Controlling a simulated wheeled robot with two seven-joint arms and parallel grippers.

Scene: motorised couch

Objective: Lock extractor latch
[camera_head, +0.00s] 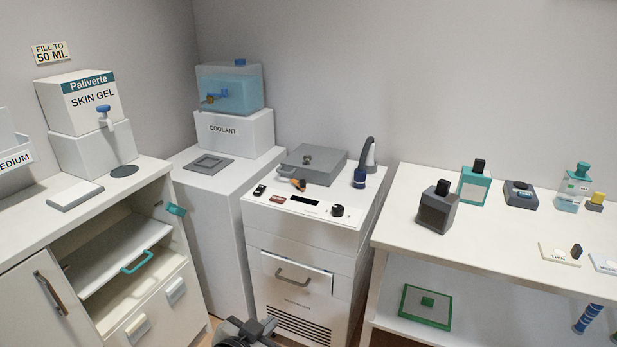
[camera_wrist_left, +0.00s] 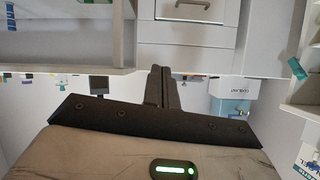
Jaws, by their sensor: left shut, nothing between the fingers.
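A white floor-standing machine (camera_head: 300,235), which I take to be the extractor, stands in the middle. A grey lid (camera_head: 318,158) with a small fitting lies flat on its top. A small orange and dark lever (camera_head: 298,184) sits at the lid's front edge; it may be the latch, but its position is too small to tell. My left gripper (camera_head: 262,325) is at the bottom of the head view, well below and in front of the machine top. In the wrist view its fingers (camera_wrist_left: 163,88) are together and empty. My right gripper is not in view.
The machine's front has a drawer handle (camera_head: 293,277), and its top a black knob (camera_head: 337,210). The coolant tank (camera_head: 236,90) stands behind to the left. An open cabinet (camera_head: 100,290) is at left. The right table (camera_head: 400,225) holds several bottles. Space above the machine is clear.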

